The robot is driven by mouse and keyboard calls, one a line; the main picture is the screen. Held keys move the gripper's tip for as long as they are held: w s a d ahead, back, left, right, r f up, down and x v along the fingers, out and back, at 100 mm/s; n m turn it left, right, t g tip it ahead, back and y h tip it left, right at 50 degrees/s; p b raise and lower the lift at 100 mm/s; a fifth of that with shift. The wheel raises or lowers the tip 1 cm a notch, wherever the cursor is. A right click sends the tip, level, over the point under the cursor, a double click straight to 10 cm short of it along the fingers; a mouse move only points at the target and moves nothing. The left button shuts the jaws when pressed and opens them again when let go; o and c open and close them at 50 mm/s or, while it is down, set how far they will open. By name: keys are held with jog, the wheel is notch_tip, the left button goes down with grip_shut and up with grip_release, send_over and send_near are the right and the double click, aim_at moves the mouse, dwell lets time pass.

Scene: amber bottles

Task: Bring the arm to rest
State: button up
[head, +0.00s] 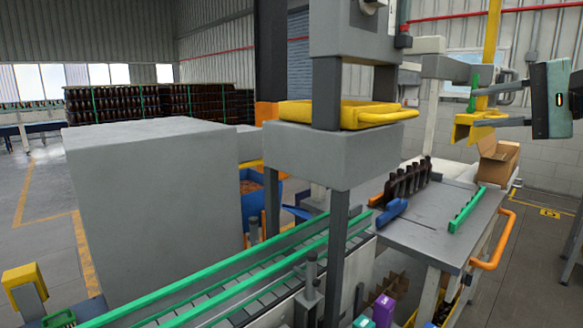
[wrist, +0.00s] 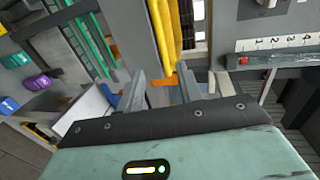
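My gripper (head: 476,107) is raised at the right of the head view, with its teal hand and two grey fingers pointing left. In the wrist view my gripper (wrist: 161,82) shows its fingers spread apart with nothing held between them. A yellow post and bracket (head: 466,128) show right by the fingertips in the head view; I cannot tell whether they touch.
A grey worktable (head: 430,235) with dark bottles (head: 408,180) stands below. A green-railed conveyor (head: 225,290) runs at the front. A grey machine frame with a yellow tray (head: 345,113) stands centrally, a big grey box (head: 155,210) at left. Open floor lies far left.

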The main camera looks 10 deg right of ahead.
jog(key=s+a+f+n+g, duration=0.3)
jog(key=a+f+g, duration=0.2)
jog(key=a+f, duration=0.4)
jog(key=s+a+f+n+g, duration=0.25)
jog(key=a+f+g, duration=0.25)
jog(key=a+f, duration=0.4)
jog(key=s+a+f+n+g+h, duration=0.1)
jog(key=s+a+f+n+h, duration=0.3)
jog(key=s+f+n, duration=0.2)
jog(key=s+a+f+n+g+h, duration=0.2)
jog(key=s+a+f+n+h, duration=0.2)
jog(key=s, duration=0.5)
jog(key=a+f+n, duration=0.1)
jog(key=f+n, duration=0.1)
jog(key=n, duration=0.1)
jog(key=shift+s, duration=0.15)
jog(key=shift+n, duration=0.25)
